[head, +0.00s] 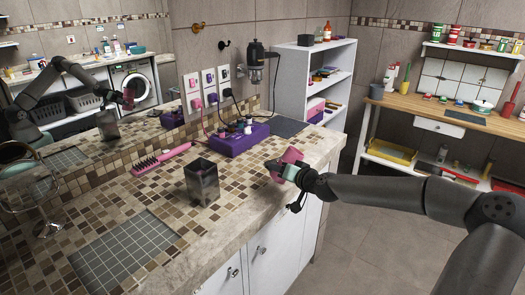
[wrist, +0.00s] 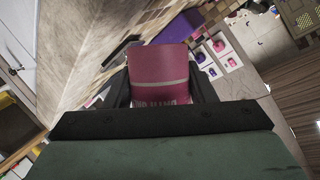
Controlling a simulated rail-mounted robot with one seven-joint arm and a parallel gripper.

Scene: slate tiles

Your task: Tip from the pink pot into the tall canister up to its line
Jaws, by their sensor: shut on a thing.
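The pink pot (head: 289,156) is held in my gripper (head: 283,170) above the front edge of the counter, and it looks somewhat tilted. In the wrist view the pink pot (wrist: 158,72) sits between the two dark fingers of my gripper (wrist: 161,88); its contents are not visible. The tall canister (head: 203,184) is a dark, see-through square vessel standing upright on the mosaic counter, to the left of the pot and apart from it. I cannot make out its line or any fill in it.
A purple box (head: 238,140) with small items stands behind the canister. A pink brush (head: 161,158) lies to its left, and a grey tile mat (head: 124,250) lies at the front left. The counter between pot and canister is clear.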

